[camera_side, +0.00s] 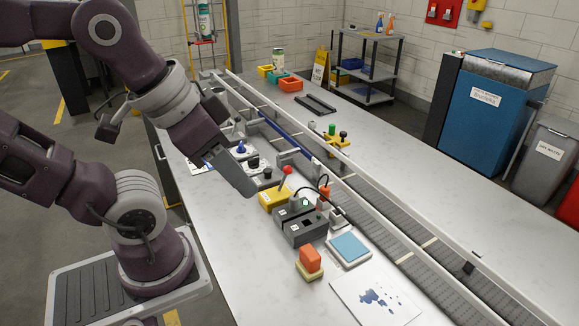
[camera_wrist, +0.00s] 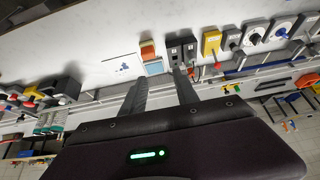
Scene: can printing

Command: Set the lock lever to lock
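A yellow box (camera_side: 275,196) stands on the white bench, with a red-knobbed lever (camera_side: 286,173) on it, tilted up. I take this for the lock lever; its label is too small to read. In the wrist view the yellow box (camera_wrist: 211,42) and red knob (camera_wrist: 218,66) lie right of my fingers. My gripper (camera_wrist: 159,77) is open, its two fingers apart with nothing between them. In the side view my gripper (camera_side: 240,180) hangs above the bench, left of the yellow box and apart from it. Its fingertips are not clear there.
Grey boxes with black knobs (camera_side: 266,173) stand behind the yellow box, dark grey boxes (camera_side: 304,229) in front. An orange block (camera_side: 310,258), a blue pad (camera_side: 349,248) and a stained sheet (camera_side: 376,298) lie nearer. A conveyor (camera_side: 400,205) runs along the right. The bench's left front is clear.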

